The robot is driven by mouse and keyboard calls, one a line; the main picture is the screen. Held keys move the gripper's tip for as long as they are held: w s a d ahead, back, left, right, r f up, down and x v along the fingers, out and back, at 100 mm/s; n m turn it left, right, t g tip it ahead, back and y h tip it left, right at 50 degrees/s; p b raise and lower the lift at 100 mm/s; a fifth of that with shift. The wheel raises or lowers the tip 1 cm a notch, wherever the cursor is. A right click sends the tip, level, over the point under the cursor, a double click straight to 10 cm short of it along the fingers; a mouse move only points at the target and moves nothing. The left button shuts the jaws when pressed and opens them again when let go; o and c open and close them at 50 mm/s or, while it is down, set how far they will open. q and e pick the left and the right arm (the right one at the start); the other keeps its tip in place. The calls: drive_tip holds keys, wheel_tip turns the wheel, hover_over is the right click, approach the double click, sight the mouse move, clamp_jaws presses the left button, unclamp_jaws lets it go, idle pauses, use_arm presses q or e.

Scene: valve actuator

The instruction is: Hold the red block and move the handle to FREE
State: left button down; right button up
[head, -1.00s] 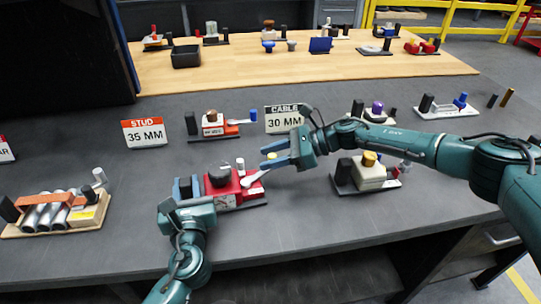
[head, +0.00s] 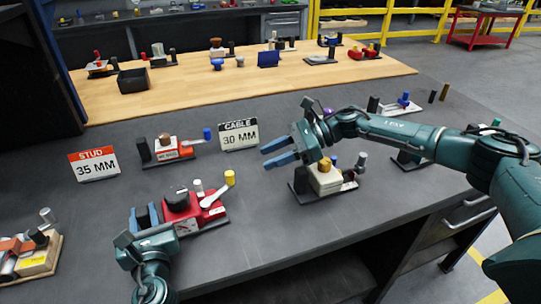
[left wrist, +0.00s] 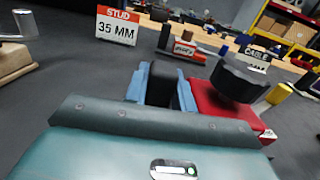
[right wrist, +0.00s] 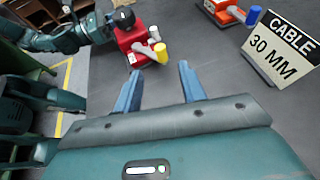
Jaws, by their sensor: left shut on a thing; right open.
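The red block (head: 180,208) has a black round knob on top and stands on a dark base plate near the table's front edge. Its pale handle (head: 214,197) slants up and right to a yellow knob (head: 230,178). My left gripper (head: 143,212) is at the block's left side. In the left wrist view its blue fingers are shut on a black upright block (left wrist: 183,92) beside the red block. My right gripper (head: 273,152) is open and empty, right of the yellow knob and apart from it. In the right wrist view the yellow knob (right wrist: 161,53) shows beyond the fingertips. FREE is not legible.
A cream block device (head: 325,180) stands close to the right gripper. A smaller red device (head: 172,150) stands behind, between the STUD 35 MM sign (head: 94,164) and the CABLE 30 MM sign (head: 239,135). The dark tabletop in front of the signs is partly clear.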

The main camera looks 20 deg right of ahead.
use_arm(q)
drive_tip(key=shift+s+f, duration=0.1)
drive_tip(key=shift+f, duration=0.2)
drive_tip(key=c, duration=1.4)
unclamp_jaws()
drive_tip(key=shift+a, duration=0.1)
drive_tip(key=o, duration=0.3)
drive_tip(key=shift+r, duration=0.2)
